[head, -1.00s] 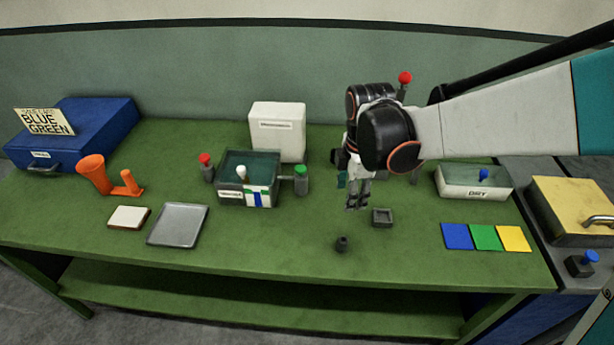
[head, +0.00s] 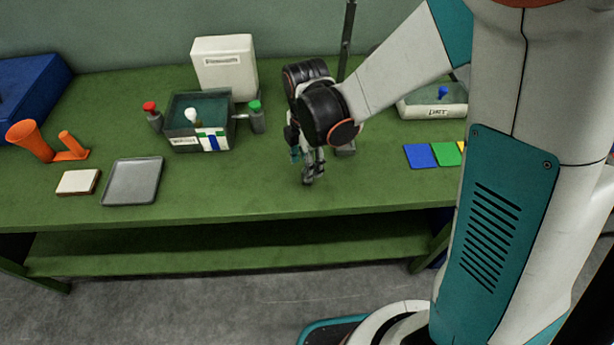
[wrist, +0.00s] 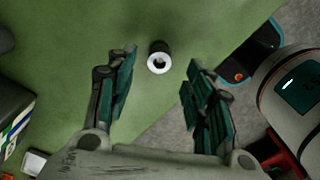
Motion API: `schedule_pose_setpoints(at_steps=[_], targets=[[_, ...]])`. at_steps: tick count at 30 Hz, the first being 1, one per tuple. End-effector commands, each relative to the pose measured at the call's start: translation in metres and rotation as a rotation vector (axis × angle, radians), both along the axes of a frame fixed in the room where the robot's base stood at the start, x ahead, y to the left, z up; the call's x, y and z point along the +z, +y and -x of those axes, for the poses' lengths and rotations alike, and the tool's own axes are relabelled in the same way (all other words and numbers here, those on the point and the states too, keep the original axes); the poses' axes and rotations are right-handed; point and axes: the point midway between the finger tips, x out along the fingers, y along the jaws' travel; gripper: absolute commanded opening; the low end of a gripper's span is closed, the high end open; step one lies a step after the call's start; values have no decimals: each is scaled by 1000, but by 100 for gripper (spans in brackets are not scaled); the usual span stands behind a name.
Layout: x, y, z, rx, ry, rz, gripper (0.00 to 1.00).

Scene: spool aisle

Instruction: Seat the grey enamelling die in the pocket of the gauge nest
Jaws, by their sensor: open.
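A grey-walled box (head: 185,147) with red, white and green knobs stands to the left. A white canister (head: 224,67) is behind it. A tray (head: 133,182), an orange funnel piece (head: 30,139) and colour cards (head: 420,156) also lie on the bench (head: 245,190).

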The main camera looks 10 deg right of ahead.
Motion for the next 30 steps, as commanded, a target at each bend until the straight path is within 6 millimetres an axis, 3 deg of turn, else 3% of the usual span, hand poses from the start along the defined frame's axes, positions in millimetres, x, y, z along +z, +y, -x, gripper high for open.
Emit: schedule_pose_setpoints(at_steps=[8, 16, 23, 30], targets=[[-42, -1, -2, 0, 0, 0, 48], [-45, -1, -2, 0, 0, 0, 48], [-44, -1, -2, 0, 0, 0, 0], [-44, -1, -2, 0, 0, 0, 0]])
